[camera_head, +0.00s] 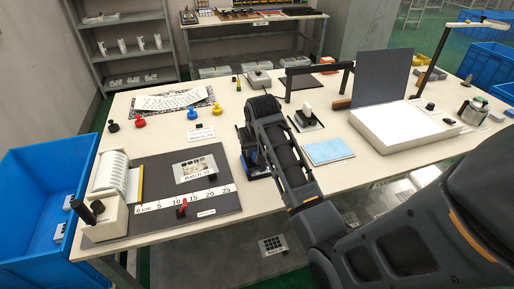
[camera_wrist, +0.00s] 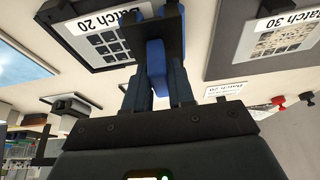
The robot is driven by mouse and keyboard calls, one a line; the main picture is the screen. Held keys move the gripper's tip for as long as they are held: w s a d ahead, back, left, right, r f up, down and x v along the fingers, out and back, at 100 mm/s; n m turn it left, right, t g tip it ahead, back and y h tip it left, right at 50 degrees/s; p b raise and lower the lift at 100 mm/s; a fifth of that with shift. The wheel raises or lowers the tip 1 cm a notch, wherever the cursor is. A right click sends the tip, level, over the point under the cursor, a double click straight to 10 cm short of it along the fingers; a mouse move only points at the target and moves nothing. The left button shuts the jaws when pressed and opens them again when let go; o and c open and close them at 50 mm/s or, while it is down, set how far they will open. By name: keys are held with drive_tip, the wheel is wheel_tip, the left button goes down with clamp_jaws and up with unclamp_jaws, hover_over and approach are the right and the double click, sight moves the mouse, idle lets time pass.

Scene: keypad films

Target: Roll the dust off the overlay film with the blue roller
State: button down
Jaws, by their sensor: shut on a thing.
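My gripper (camera_wrist: 157,76) is shut on the blue handle (camera_wrist: 155,54) of the blue roller in the wrist view. The roller's dark head reaches over a dark-framed tray (camera_wrist: 62,42) labelled Batch 20, which holds a film with dark squares (camera_wrist: 104,42). I cannot tell whether the roller touches the film. A speckled film (camera_wrist: 284,43) labelled Batch 30 lies on a dark board (camera_wrist: 226,54) to the right. In the head view that film (camera_head: 193,166) lies on the grey board (camera_head: 158,160) with a ruler strip; my arm hides most of the tray and roller.
A white dispenser with a roll (camera_head: 112,178) stands at the left, beside a blue bin (camera_head: 35,170). A light blue pad (camera_head: 328,150) and a white box (camera_head: 400,127) with an upright dark panel lie to the right. Small coloured knobs (camera_head: 192,113) stand behind.

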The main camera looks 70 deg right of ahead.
drive_tip(key=shift+r, duration=3.5)
